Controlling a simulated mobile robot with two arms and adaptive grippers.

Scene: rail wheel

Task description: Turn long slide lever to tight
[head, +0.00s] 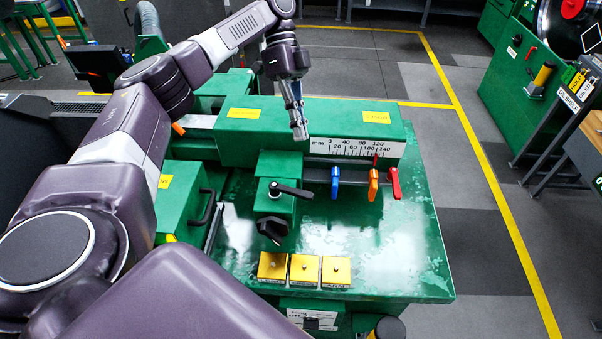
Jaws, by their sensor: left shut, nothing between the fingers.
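A green machine (345,240) with a millimetre scale (355,149) stands in front of me. A black lever (292,190) on its green slide block (275,207) points right. A dark knob (272,228) sits at the block's front. Blue (335,182), orange (373,184) and red (394,183) levers hang in a row below the scale. I cannot read which lever is the long slide one. My left gripper (299,132) points down, shut and empty, near the machine's upper housing and above and behind the black lever. It appears apart from the levers. My right gripper is not in view.
Three yellow blocks (304,269) with small studs stand at the table's front. The green upper housing (310,118) runs behind the levers. A green cabinet (184,198) with a black handle is at left. The floor right of the machine is clear.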

